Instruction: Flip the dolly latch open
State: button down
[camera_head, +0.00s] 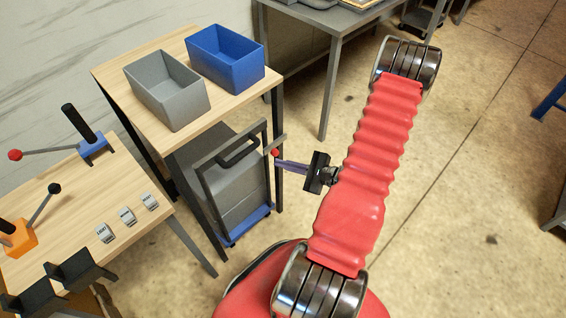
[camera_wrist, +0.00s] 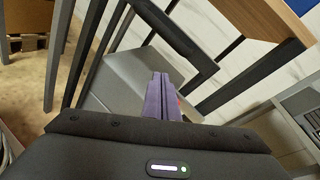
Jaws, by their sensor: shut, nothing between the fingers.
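The dolly (camera_head: 250,222) has a blue base and a dark upright frame, and stands under the wooden table with grey bins on it. A latch with a red knob (camera_head: 275,152) sits at the frame's right upper side. My gripper (camera_head: 279,164) has purple fingers, shut and empty, with the tips just below and beside the red knob. I cannot tell whether they touch it. In the wrist view my shut fingers (camera_wrist: 163,78) point at the dolly, with the dark handle (camera_wrist: 178,35) beyond them. A sliver of red shows at the fingers' right; most of the latch is hidden.
A grey bin (camera_head: 167,90) and a blue bin (camera_head: 226,60) stand on the wooden table (camera_head: 125,68) above the dolly. Its dark right leg is close to the latch. Another workbench (camera_head: 70,205) with levers and switches is at left.

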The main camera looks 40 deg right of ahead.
jog(key=s+d+f+m+h, duration=0.6)
jog(key=f, duration=0.3)
jog(key=shift+s+d+f+t, duration=0.15)
jog(key=shift+s+f+t, duration=0.05)
jog(key=shift+f+t, duration=0.2)
jog(key=w+r, duration=0.1)
jog(key=w, duration=1)
jog(key=shift+w+a, duration=0.3)
jog(key=shift+a, duration=0.15)
